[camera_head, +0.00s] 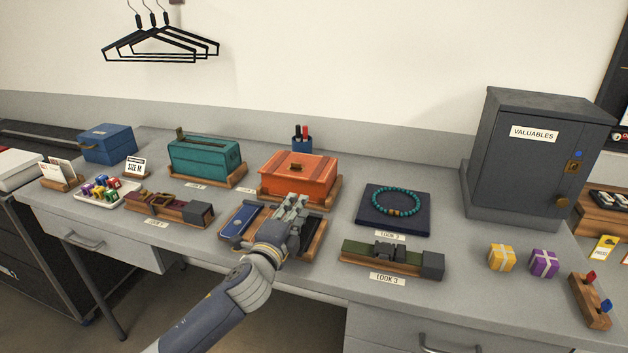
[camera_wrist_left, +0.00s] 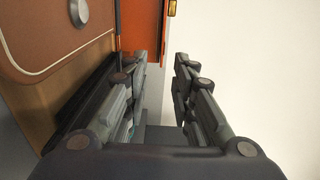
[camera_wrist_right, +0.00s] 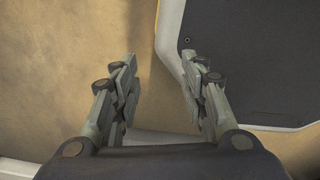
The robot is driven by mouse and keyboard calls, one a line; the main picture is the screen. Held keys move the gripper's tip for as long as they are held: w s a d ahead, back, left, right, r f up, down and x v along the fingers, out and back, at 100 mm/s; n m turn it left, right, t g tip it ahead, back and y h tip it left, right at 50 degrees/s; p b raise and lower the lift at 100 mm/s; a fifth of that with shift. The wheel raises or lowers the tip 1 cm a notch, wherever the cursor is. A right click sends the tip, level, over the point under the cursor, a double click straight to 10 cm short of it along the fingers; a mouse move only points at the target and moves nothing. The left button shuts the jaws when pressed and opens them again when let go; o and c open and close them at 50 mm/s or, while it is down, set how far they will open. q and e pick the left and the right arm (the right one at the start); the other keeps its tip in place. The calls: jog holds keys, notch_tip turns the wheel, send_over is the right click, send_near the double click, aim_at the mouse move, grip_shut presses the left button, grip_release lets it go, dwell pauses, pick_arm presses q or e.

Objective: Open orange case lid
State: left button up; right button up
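My left gripper (camera_head: 292,205) is in front of the case, over a wooden tray (camera_head: 312,238). In the left wrist view an orange surface of the case (camera_wrist_left: 140,28) shows beyond the fingers. The left gripper's fingers (camera_wrist_left: 160,75) are apart, with nothing visible between them. My right gripper (camera_wrist_right: 160,75) is not in the head view; in its wrist view the fingers are apart and empty.
A blue phone-like item (camera_head: 238,221) lies left of my left gripper. A teal case (camera_head: 203,157) stands to the left and a bracelet on a dark pad (camera_head: 372,216) to the right. A green belt (camera_head: 375,252) lies at the front, and a grey safe (camera_head: 530,150) stands far right.

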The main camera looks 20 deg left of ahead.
aim_at(312, 182)
pick_arm(q)
jog(key=shift+w+r, duration=0.2)
jog(key=shift+w, duration=0.1)
jog(key=w, duration=0.3)
jog(key=shift+w, duration=0.3)
jog(key=shift+w+d, duration=0.15)
jog(key=shift+w, duration=2.9)
pick_arm(e)
jog(key=shift+s+r, duration=0.25)
jog(key=shift+s, duration=0.1)
pick_arm(q)
jog(key=shift+c, duration=0.3)
grip_shut()
